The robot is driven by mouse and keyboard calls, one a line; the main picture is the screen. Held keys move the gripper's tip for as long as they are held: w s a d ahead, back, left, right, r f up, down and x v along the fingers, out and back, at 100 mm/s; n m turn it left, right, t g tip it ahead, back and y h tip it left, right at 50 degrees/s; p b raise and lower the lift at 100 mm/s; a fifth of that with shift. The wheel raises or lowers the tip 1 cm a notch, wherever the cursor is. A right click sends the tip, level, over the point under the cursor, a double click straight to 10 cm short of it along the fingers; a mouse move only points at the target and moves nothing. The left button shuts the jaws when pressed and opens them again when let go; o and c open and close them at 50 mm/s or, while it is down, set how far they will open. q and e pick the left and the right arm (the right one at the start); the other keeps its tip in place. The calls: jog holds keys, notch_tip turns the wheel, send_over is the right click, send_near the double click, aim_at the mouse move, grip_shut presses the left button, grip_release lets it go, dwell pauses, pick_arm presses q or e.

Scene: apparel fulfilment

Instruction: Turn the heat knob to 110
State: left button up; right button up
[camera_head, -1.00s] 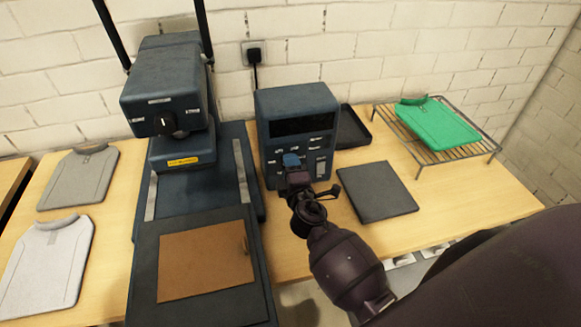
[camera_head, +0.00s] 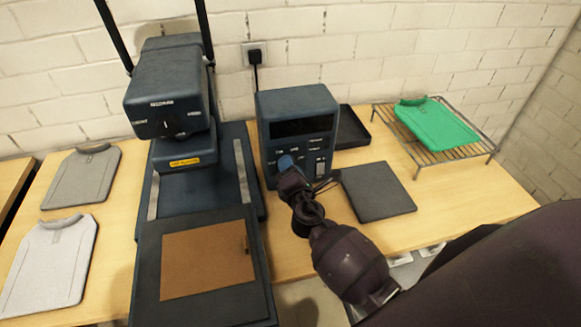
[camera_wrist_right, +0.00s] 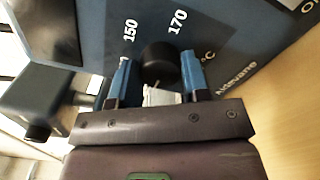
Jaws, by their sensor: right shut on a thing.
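The blue control box (camera_head: 322,104) stands on the table right of the heat press, with a dark display on its front. My right gripper (camera_head: 286,162) is at the lower front of this box and covers the knob in the head view. In the right wrist view, the black round knob (camera_wrist_right: 159,64) sits between the two blue fingertips of my right gripper (camera_wrist_right: 155,75), which is shut on it. The printed marks 150 and 170 and a °C sign show near the knob. The knob's pointer and the 110 mark cannot be made out. My left gripper is out of view.
The heat press (camera_head: 165,90) stands left of the box, with a brown pad (camera_head: 207,262) on its front plate. A dark flat plate (camera_head: 378,192) lies to the right. A green garment (camera_head: 437,124) lies on a wire rack (camera_head: 462,153). Two grey garments lie at the far left.

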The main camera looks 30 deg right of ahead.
dwell(0.3)
jog(key=o, duration=0.9)
jog(key=b+v, duration=0.1)
jog(key=v, duration=1)
